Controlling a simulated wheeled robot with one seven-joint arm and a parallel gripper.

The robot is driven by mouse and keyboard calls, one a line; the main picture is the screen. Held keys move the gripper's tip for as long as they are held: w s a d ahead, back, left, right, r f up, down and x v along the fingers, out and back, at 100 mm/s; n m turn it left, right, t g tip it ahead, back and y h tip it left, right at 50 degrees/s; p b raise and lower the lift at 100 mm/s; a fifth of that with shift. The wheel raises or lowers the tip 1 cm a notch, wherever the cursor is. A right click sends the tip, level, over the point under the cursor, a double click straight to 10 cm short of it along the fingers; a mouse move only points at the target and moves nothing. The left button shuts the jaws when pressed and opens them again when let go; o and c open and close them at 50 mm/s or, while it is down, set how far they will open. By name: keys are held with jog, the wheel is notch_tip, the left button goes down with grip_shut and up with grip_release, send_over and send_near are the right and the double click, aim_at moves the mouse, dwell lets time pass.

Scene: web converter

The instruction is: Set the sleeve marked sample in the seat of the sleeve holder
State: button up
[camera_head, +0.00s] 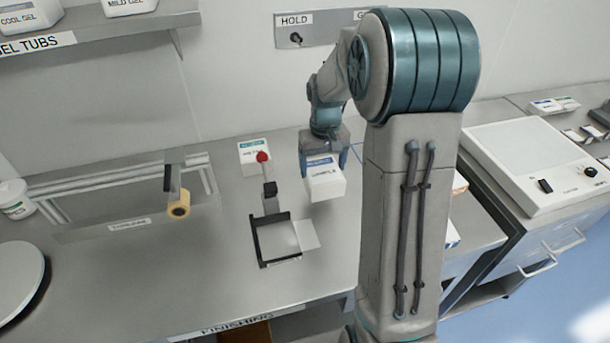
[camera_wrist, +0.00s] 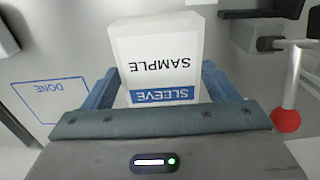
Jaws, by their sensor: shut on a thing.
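My gripper (camera_head: 325,165) is shut on the white sleeve (camera_head: 325,183) and holds it above the steel counter. In the wrist view the sleeve (camera_wrist: 160,62) reads SAMPLE with a blue SLEEVE band, between the two blue fingers (camera_wrist: 158,90). The holder is most likely the dark-framed fixture (camera_head: 262,240) with a pale plate, in front and left of the held sleeve. A lever with a red knob (camera_head: 262,157) stands at its back; the knob also shows at right in the wrist view (camera_wrist: 285,120). The sleeve is apart from the fixture.
Another white box (camera_head: 253,152) stands behind the red knob. A tape roll (camera_head: 179,208) on a bracket is at left, beside a framed tray (camera_head: 120,195). A blue DONE outline (camera_wrist: 50,97) on the counter is empty.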

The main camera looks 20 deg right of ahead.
aim_at(309, 168)
jog(key=a, duration=0.1)
jog(key=w+a+f, duration=0.1)
jog(key=a+f, duration=0.1)
jog(key=shift+w+a+p, duration=0.1)
jog(key=shift+w+p, duration=0.2)
jog(key=shift+w, duration=0.1)
jog(key=shift+f+p, duration=0.55)
jog(key=shift+f, duration=1.6)
jog(key=shift+f, duration=0.2)
jog(key=o, duration=1)
jog(key=shift+c, duration=0.2)
jog(key=shift+r, duration=0.1)
